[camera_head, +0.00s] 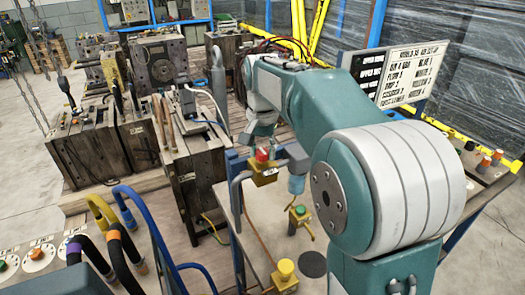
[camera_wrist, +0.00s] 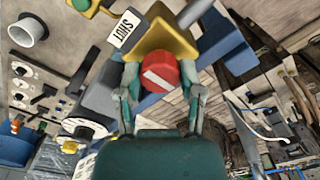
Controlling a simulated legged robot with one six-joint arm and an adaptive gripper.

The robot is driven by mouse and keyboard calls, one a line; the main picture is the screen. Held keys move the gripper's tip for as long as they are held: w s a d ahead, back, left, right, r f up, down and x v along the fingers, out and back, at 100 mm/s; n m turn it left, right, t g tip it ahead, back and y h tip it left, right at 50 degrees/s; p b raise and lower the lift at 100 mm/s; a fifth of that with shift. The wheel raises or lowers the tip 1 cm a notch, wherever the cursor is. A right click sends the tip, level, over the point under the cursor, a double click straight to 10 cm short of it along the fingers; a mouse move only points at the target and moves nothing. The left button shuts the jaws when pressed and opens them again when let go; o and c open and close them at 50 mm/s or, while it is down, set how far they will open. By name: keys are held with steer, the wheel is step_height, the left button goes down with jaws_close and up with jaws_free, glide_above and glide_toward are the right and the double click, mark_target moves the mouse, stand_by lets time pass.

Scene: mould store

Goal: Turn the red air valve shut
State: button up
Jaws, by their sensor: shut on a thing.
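The red air valve's knob (camera_head: 262,155) sits on a yellow valve body (camera_head: 264,176) on grey pipework, left of my arm. In the wrist view the red knob (camera_wrist: 160,74) lies between my two fingers and carries a slanting white bar. A white label reading SHUT (camera_wrist: 124,29) stands beside the yellow body (camera_wrist: 165,40). My gripper (camera_wrist: 162,95) is shut on the knob, one finger on each side. In the head view my gripper (camera_head: 262,138) comes down on the knob from above, partly hidden by my arm.
A green-knobbed valve (camera_head: 299,212) and a yellow-knobbed one (camera_head: 285,268) stand nearer on the same bench. Large moulds (camera_head: 195,165) fill the left. Blue and black hoses (camera_head: 140,225) loop at the front left. A lettered board (camera_head: 390,75) stands behind my arm.

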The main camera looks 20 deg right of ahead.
mark_target(261, 151)
stand_by(0.5)
steer(key=o, duration=1.2)
steer(key=shift+w, duration=0.15)
steer(key=shift+c, duration=0.2)
step_height(261, 151, up, 12)
steer(key=shift+a+f, duration=0.1)
